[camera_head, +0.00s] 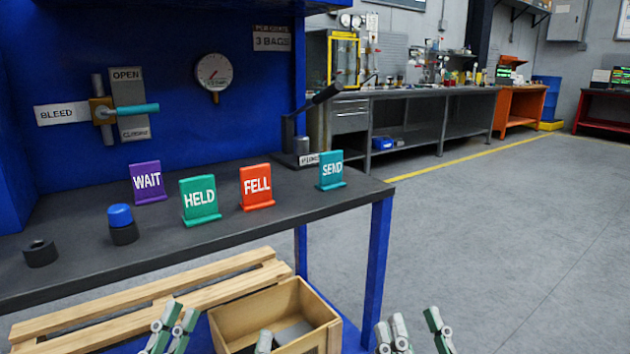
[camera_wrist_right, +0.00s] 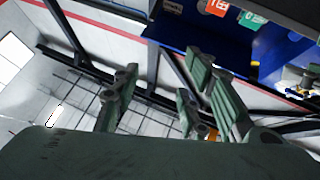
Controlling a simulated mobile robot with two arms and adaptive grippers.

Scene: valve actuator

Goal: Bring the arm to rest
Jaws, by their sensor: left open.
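My left gripper (camera_head: 218,335) is at the bottom of the head view, open and empty, with its fingers in front of a wooden crate (camera_head: 325,338). My right gripper (camera_head: 416,332) is at the bottom, right of the crate and in front of the bench. Its fingers stand apart with nothing between them. In the right wrist view the right gripper's fingers (camera_wrist_right: 162,92) are also spread and empty. Both grippers are below the dark bench top (camera_head: 290,207) in the picture and touch nothing that I can see. The arms themselves are mostly out of view.
A teal-handled valve (camera_head: 138,110) and gauge (camera_head: 213,72) are behind. Open floor (camera_head: 500,240) lies right.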

